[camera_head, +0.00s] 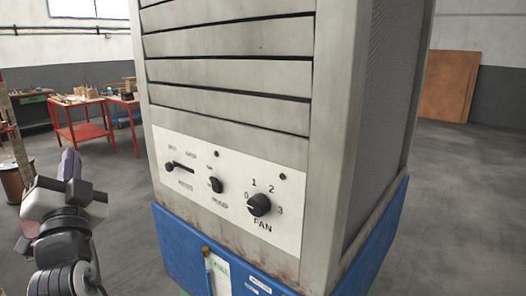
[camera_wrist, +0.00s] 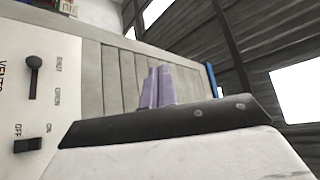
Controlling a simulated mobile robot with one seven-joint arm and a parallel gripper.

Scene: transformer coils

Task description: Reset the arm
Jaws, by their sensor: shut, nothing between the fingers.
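My gripper (camera_head: 70,163) is at the left of the head view, in front of the machine's left side and apart from its control panel. Its two purple fingers point up and are together, with nothing between them. In the wrist view the fingers (camera_wrist: 158,87) stand up side by side, with the machine's slatted front behind them. My arm reaches up from the lower left corner of the head view.
A tall grey slatted machine (camera_head: 230,72) on a blue base (camera_head: 365,245) fills the middle. Its white panel has a vents lever (camera_head: 180,167), a small switch (camera_head: 216,185) and a fan dial (camera_head: 259,204). Red tables (camera_head: 80,131) stand behind left; floor at right is clear.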

